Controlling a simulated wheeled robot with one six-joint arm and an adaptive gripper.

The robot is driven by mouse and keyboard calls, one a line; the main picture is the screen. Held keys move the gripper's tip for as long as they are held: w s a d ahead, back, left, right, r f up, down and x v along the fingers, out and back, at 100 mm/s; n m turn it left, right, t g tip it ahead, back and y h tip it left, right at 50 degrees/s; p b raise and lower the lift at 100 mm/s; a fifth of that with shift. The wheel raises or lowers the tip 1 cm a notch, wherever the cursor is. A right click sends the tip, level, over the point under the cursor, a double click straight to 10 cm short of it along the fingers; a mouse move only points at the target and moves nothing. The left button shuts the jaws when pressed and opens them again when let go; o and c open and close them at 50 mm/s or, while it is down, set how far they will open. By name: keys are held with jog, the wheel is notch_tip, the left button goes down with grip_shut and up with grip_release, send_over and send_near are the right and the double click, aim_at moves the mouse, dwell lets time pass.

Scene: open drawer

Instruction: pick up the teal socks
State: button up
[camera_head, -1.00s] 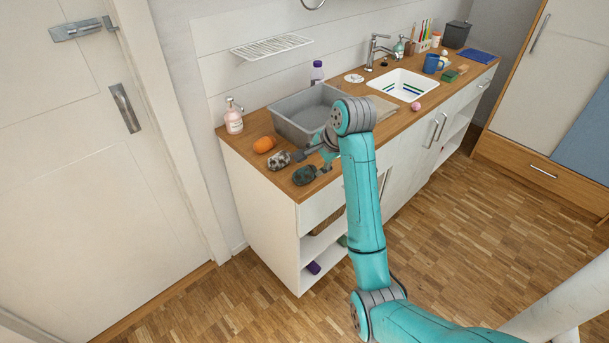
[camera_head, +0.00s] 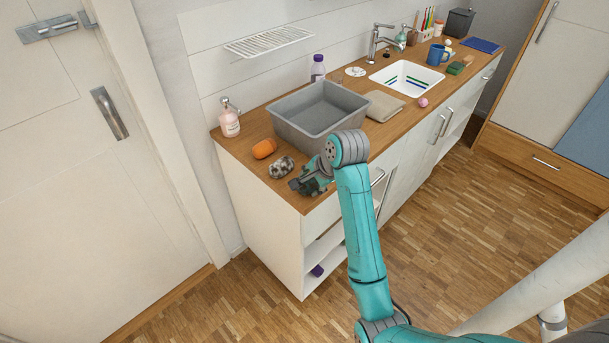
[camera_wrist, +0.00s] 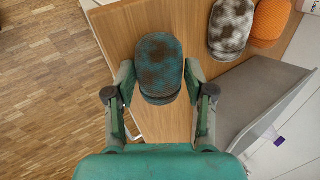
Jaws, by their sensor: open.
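The teal socks (camera_wrist: 159,62), a rolled bundle with brown patches, lie on the wooden countertop near its edge. In the wrist view my gripper (camera_wrist: 159,78) is open, with one finger on each side of the bundle. I cannot tell whether the fingers touch it. In the head view my gripper (camera_head: 305,183) is over the socks at the counter's near left corner and hides most of them.
A grey basin (camera_head: 300,131) stands behind, with a pink soap bottle (camera_head: 229,124) at the left. The floor in front of the cabinet is clear.

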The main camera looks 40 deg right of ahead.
jog(key=shift+w+f, duration=0.2)
jog(key=shift+f, duration=0.15)
jog(key=c, duration=0.8)
jog(key=shift+r, duration=0.15)
